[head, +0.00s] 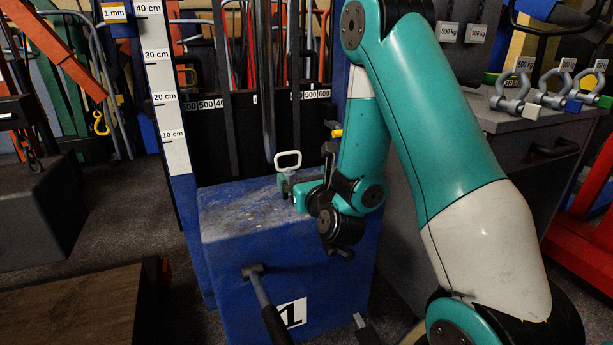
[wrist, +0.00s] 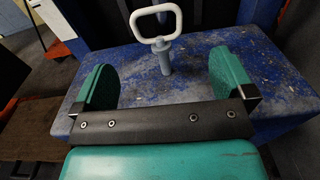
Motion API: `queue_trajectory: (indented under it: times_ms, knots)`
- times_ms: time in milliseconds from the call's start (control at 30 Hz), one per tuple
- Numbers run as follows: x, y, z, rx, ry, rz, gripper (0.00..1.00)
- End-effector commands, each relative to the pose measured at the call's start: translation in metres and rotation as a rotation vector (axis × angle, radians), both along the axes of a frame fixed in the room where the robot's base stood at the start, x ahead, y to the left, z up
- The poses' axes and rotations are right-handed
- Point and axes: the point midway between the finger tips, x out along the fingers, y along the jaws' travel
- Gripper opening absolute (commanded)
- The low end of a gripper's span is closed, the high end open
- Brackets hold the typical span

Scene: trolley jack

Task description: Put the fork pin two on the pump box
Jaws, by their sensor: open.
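A pin with a white loop handle (head: 288,158) and a grey shaft, which I take as the fork pin, stands upright at the top of the blue pump box (head: 235,222). In the wrist view the pin (wrist: 165,60) is between and a little beyond my finger pads, and its foot meets the worn top of the pump box (wrist: 205,50). Whether it rests on the surface or in a hole I cannot tell. My gripper (head: 291,188) is low over the box, open and empty; its green pads (wrist: 164,80) show clear gaps on both sides of the pin.
A white height scale (head: 164,90) stands left of the box. A black lever (head: 265,305) sticks out of the box's front. A yellow-ended piece (head: 337,133) is behind my wrist. Shackles (head: 515,95) lie on a grey cabinet at right. A dark fork frame rises behind.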

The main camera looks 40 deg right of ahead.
Motion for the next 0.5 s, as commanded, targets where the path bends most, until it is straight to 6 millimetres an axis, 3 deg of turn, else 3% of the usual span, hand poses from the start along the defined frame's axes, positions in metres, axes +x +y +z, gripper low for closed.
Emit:
queue_trajectory:
  times_ms: [333, 500]
  knots:
    - [-0.013, 0.007, 0.005, -0.004, -0.002, 0.015, 1.00]
    - [-0.009, 0.019, 0.007, -0.079, 0.060, 0.061, 1.00]
